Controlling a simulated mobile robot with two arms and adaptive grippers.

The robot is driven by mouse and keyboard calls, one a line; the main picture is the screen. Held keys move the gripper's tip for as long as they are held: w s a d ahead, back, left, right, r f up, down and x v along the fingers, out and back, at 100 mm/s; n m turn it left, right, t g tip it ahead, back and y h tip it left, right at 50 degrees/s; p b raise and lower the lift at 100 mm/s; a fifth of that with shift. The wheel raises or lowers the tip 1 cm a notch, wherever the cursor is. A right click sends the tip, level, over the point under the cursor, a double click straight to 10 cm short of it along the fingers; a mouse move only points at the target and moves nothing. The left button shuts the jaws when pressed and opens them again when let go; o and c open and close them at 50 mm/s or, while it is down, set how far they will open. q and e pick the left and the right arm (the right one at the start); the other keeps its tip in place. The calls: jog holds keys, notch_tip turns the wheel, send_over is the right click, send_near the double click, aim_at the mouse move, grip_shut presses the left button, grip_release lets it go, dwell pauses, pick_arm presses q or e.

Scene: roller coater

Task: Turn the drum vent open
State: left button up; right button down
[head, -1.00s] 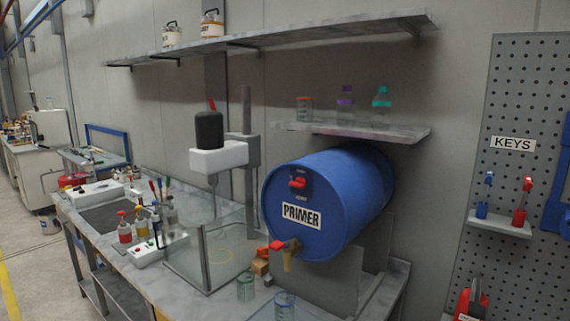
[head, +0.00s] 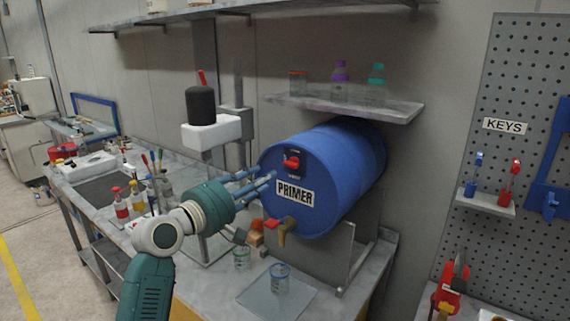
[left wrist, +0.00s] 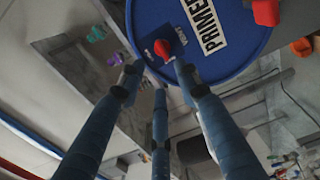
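The blue drum (head: 345,165) lies on its side in a cradle on the bench, with a white PRIMER label on its face. The red drum vent (head: 291,162) sits on a dark plate at the upper part of that face; it also shows in the left wrist view (left wrist: 163,48). My left gripper (head: 268,181) is just left of and below the vent in the head view. In the left wrist view, its three fingers (left wrist: 158,70) are spread and empty, with the vent just beyond the tips. Contact cannot be told. My right gripper is not in view.
A tap with a red handle (head: 272,224) is low on the drum face, above glass beakers (head: 280,277). A stirrer with a white head (head: 213,133) stands left of the drum. A shelf with bottles (head: 345,106) hangs above. A KEYS pegboard (head: 530,90) is at right.

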aim_at(289, 164)
pick_arm(q)
jog(key=p+x, duration=0.3)
jog(key=x, duration=0.6)
jog(key=shift+p+x, duration=0.3)
jog(key=shift+x, duration=0.55)
jog(key=shift+s+f, duration=0.1)
grip_shut()
